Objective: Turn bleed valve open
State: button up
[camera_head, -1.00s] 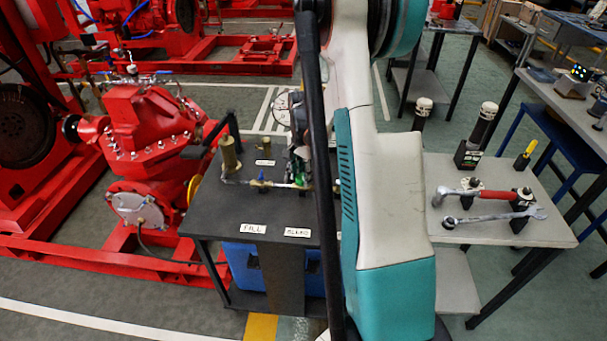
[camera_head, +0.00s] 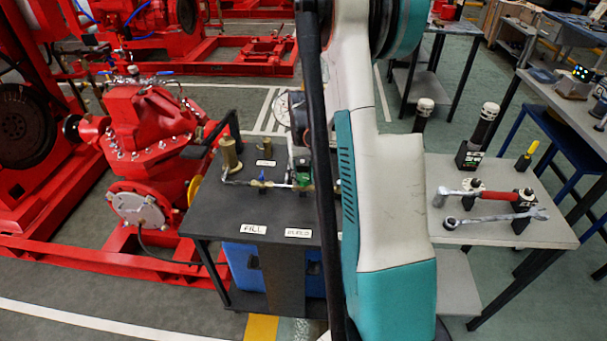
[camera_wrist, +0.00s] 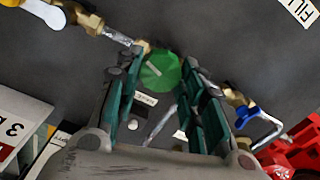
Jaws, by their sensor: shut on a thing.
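A green faceted knob (camera_wrist: 160,70) sits on a brass and silver pipe line on the dark bench top. My gripper (camera_wrist: 160,66) has its teal fingers on both sides of the knob and is shut on it. In the head view the green knob (camera_head: 303,166) shows only in part, at the gripper (camera_head: 302,172), beside my arm. A white label (camera_head: 298,233), probably the bleed one, lies at the bench's front edge. I cannot read how far the knob is turned.
A yellow handle (camera_wrist: 12,3) is at the wrist view's top left. A red pump (camera_head: 150,125) stands left of the bench. Wrenches (camera_head: 490,205) lie on the right table.

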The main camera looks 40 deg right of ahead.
aim_at(303, 177)
jog(key=n, duration=0.4)
jog(key=shift+a, duration=0.1)
jog(key=shift+n, duration=2.2)
jog(key=o, duration=1.1)
jog(key=shift+r, duration=0.1)
notch_tip(303, 177, up, 12)
jog(key=shift+f, duration=0.1)
